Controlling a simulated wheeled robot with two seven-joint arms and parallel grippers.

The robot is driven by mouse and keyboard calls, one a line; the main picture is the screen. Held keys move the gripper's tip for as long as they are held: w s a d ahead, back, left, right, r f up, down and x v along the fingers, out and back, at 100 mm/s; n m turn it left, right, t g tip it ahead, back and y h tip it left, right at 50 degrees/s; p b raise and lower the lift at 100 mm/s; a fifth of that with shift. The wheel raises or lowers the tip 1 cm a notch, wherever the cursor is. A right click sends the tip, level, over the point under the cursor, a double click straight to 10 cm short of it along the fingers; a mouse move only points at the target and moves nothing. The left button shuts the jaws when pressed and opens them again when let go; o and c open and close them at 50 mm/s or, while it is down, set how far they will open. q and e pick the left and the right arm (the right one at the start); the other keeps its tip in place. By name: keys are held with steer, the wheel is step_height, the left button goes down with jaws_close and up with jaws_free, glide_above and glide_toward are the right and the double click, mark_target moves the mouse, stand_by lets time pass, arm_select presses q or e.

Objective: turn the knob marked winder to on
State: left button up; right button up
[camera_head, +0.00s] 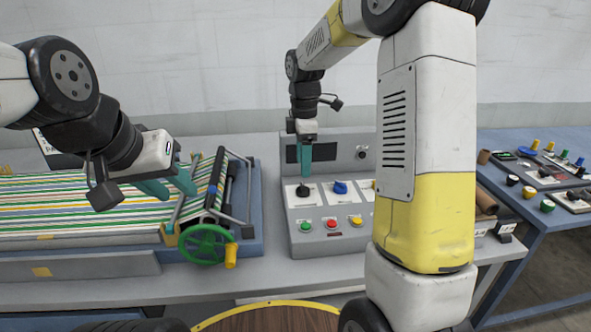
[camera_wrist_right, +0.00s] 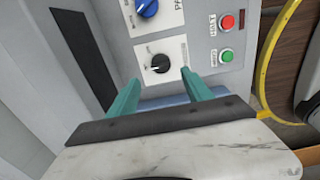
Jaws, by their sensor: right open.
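A grey control box (camera_head: 320,244) stands on the bench in the head view. It carries a black knob (camera_head: 303,190) on a white plate at its left, with a blue knob (camera_head: 340,187) beside it. The plate lettering is too small to read, so I cannot tell which knob is marked winder. My right gripper (camera_head: 304,178) points down over the black knob. In the right wrist view, its open teal fingers (camera_wrist_right: 161,78) reach towards the black knob (camera_wrist_right: 160,64), which lies just beyond and between their tips. My left gripper (camera_head: 172,187) is open above the striped machine bed.
Green (camera_head: 306,225), red (camera_head: 332,224) and yellow (camera_head: 356,221) buttons line the box's front. The press's green handwheel (camera_head: 205,245) stands left of the box. My right arm hides the box's right part. A blue table (camera_head: 560,215) with small parts stands at right.

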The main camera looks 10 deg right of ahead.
mark_target(303, 186)
step_height(303, 186, down, 7)
steer(key=shift+s+f, duration=0.1)
steer(key=shift+f, duration=0.1)
stand_by(0.3)
jaws_close()
